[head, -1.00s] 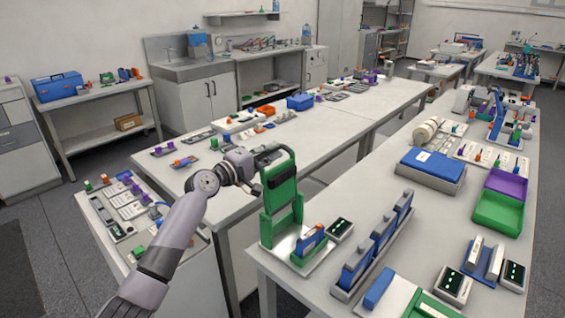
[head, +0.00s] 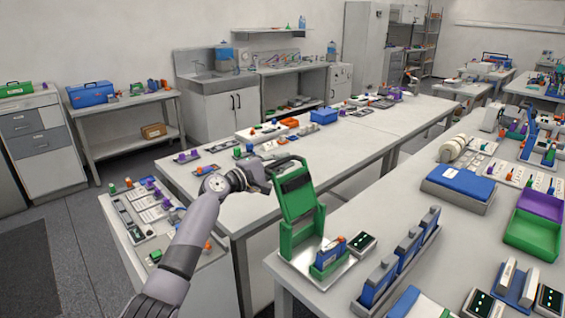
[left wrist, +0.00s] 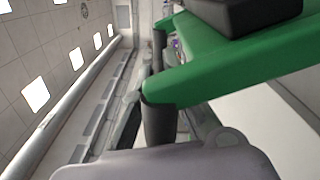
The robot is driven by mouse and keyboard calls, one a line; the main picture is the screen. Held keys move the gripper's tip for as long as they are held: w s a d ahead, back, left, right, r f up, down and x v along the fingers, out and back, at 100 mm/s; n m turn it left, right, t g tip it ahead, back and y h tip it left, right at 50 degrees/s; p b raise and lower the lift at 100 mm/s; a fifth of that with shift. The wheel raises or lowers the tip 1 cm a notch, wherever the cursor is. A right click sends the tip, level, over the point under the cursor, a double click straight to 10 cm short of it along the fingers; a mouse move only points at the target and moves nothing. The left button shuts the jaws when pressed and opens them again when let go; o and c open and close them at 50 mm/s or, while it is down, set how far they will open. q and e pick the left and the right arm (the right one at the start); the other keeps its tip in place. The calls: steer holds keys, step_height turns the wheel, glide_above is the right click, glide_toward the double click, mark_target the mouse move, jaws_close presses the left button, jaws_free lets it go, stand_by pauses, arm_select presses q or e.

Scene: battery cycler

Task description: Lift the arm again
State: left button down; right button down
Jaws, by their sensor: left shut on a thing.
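The cycler's green arm (head: 297,203), a hinged frame with a dark block on its inner face, stands raised, nearly upright, in the head view. It rises from a green and grey base (head: 300,262) at the bench's left edge. A blue cell with an orange top (head: 328,252) sits in the base. My left gripper (head: 272,168) is shut on the upper end of the green arm, reaching it from the left. In the left wrist view the green arm (left wrist: 225,70) runs between the dark fingers (left wrist: 155,90). My right gripper is in neither view.
Several blue and grey modules (head: 400,262) stand right of the cycler, near a small dark-faced meter (head: 362,244). A blue-lidded box (head: 458,184) and a green tray (head: 532,234) lie farther right. A gap separates this bench from the middle table (head: 225,190).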

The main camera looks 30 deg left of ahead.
arm_select(q)
steer(key=shift+f, duration=0.1)
steer(key=c, duration=1.6)
jaws_free()
steer(key=shift+f, duration=0.15)
steer(key=shift+w+a, duration=0.1)
steer(key=v, duration=1.2)
